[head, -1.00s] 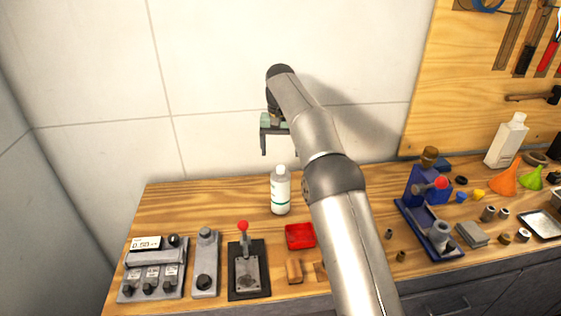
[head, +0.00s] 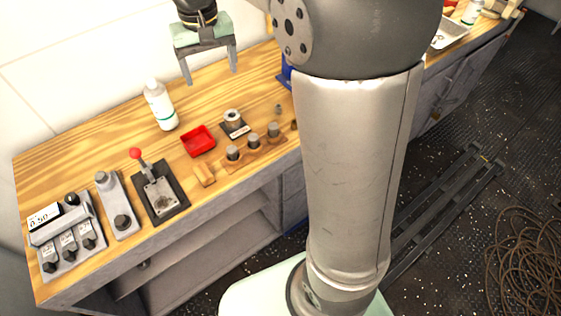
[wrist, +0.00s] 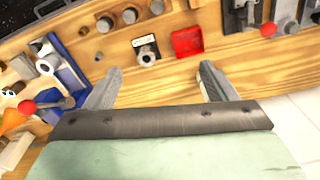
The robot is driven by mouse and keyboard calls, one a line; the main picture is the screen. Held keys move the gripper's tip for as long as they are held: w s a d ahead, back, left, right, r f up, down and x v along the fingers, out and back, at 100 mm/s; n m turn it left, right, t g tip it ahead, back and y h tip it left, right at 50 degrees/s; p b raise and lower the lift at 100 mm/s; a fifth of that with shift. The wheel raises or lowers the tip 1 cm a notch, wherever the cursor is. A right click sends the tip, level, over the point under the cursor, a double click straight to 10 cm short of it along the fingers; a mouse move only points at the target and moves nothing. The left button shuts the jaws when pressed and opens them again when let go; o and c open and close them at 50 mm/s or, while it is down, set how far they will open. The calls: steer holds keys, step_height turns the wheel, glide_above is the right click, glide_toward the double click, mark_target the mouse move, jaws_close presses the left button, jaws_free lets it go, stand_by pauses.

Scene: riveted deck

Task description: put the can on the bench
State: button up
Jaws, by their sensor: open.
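The bench (head: 95,145) has a wooden top and stands against the white wall; its top also fills most of the wrist view (wrist: 180,90). My gripper (head: 211,76) is open and empty, held above the back part of the bench with its fingers pointing down. In the wrist view my gripper's two fingers (wrist: 160,72) are apart with only bare wood showing between them. I cannot make out a can for certain in any view. My arm hides part of the bench in the head view.
A white bottle (head: 160,105) stands left of my gripper. A red tray (head: 198,141), a metal cylinder on a dark plate (head: 234,124), a wooden block with metal pieces (head: 253,150) and a red-knobbed lever device (head: 160,190) occupy the front. Coiled cable (head: 525,250) lies on the deck.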

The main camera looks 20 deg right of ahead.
steer(key=s+d+f, duration=0.2)
steer(key=s+f, duration=0.1)
steer(key=s, duration=0.4)
steer(key=s+d+f, duration=0.1)
steer(key=s+f, duration=0.2)
steer(key=s, duration=0.5)
steer(key=s+d+f, duration=0.2)
steer(key=s+f, duration=0.2)
steer(key=s, duration=0.4)
steer(key=shift+s+d, duration=0.25)
steer(key=shift+d, duration=0.05)
